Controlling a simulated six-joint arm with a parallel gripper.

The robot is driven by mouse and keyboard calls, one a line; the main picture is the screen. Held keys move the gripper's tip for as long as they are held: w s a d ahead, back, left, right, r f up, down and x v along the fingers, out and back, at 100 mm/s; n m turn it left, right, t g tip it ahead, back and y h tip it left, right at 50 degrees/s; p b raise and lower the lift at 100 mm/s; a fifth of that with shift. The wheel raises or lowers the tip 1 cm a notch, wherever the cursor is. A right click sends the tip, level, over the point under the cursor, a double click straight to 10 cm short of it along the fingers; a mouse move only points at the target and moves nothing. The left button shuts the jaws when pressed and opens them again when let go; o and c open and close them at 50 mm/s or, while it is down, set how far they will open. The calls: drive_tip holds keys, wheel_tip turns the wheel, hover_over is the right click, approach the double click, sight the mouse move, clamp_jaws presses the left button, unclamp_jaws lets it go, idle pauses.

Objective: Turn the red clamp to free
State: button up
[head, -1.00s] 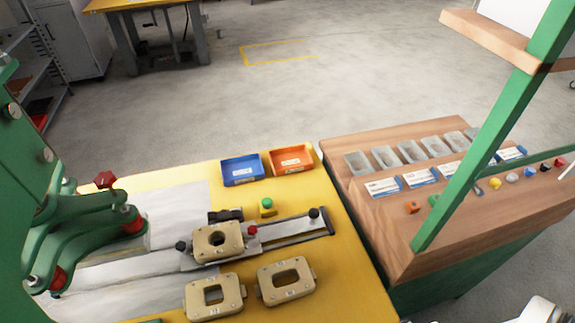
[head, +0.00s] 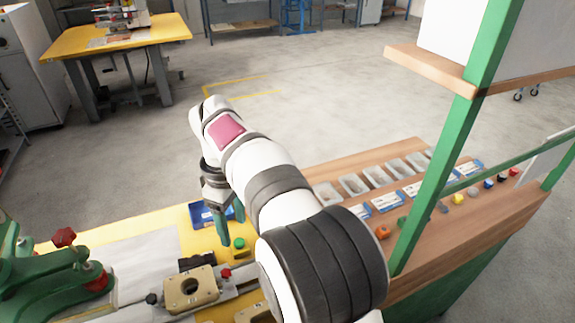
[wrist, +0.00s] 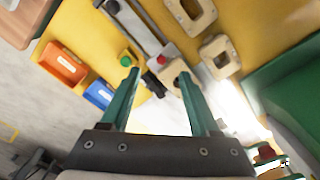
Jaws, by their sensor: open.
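The red clamp, a small red knob (head: 226,273), sits at the right edge of a tan block (head: 190,288) in the slide fixture on the yellow table. The wrist view also shows the red knob (wrist: 162,60) beside the block (wrist: 173,76), between my fingertips and beyond them. My gripper (head: 233,232) is open and empty, pointing down above the table behind the fixture. In the wrist view both green fingers (wrist: 157,72) are apart. Which way the clamp is turned is too small to tell.
A green knob (head: 239,243) and a black block (head: 197,262) stand close to the clamp. A blue bin (head: 203,215) is behind my gripper; an orange bin (wrist: 63,64) is beside it. A green press (head: 40,275) stands left. A wooden bench (head: 440,235) with a green post is right.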

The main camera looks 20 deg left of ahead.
drive_tip(key=n, duration=0.2)
hover_over(225, 272)
wheel_tip(225, 272, down, 2)
wheel_tip(225, 272, down, 16)
drive_tip(key=shift+d+r, duration=0.1)
drive_tip(key=shift+r, duration=0.05)
clamp_jaws()
